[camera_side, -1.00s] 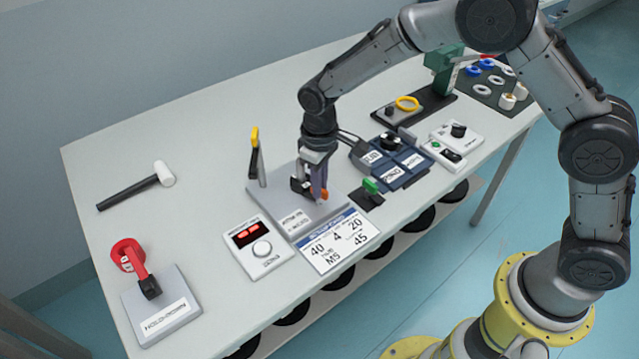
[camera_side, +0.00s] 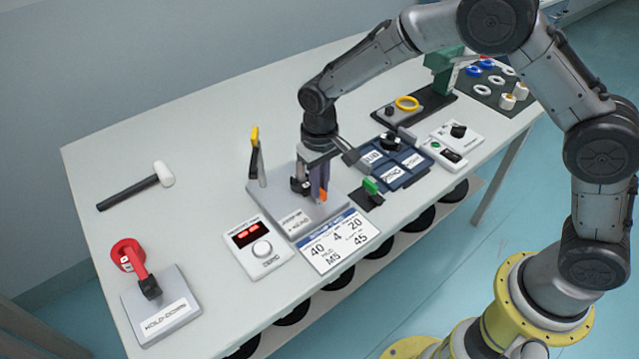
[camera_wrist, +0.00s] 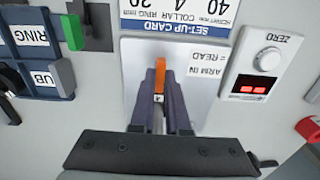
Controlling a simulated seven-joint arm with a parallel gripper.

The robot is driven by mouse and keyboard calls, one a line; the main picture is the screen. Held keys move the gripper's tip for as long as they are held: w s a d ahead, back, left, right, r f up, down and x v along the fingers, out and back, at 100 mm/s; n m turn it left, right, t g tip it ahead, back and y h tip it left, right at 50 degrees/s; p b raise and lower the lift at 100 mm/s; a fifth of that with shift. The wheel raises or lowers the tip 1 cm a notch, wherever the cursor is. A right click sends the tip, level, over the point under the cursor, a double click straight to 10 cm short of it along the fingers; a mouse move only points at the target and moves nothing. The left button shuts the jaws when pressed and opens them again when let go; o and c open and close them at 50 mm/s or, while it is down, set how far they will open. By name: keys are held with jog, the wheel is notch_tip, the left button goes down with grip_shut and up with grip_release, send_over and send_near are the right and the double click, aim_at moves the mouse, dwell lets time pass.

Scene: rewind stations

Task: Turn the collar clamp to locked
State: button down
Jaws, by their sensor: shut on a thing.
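No label that I can read names the collar clamp, so I cannot tell for certain which part it is. My gripper (camera_side: 320,196) is low over the grey plate (camera_side: 333,203), pointing down. In the wrist view, my gripper (camera_wrist: 160,98) has its dark fingers close together around a narrow orange-tipped piece (camera_wrist: 160,72), which sticks out past the fingertips. The orange shows at the fingertips in the side view too. The fingers hide most of this piece. A green-handled lever (camera_side: 371,186) stands on a black base just right of the plate, apart from my gripper.
A yellow-tipped upright arm (camera_side: 256,150) stands at the plate's back left. The set-up card (camera_side: 338,242) and red-display ZERO box (camera_side: 258,246) lie in front. A blue tray (camera_side: 408,172) is to the right. A red hold-down (camera_side: 133,262) and hammer (camera_side: 140,187) are left, with clear table between.

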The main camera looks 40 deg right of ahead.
jog(key=shift+r, duration=0.1)
jog(key=c, duration=0.9)
grip_release()
notch_tip(320, 180, up, 14)
jog(key=shift+d, duration=0.1)
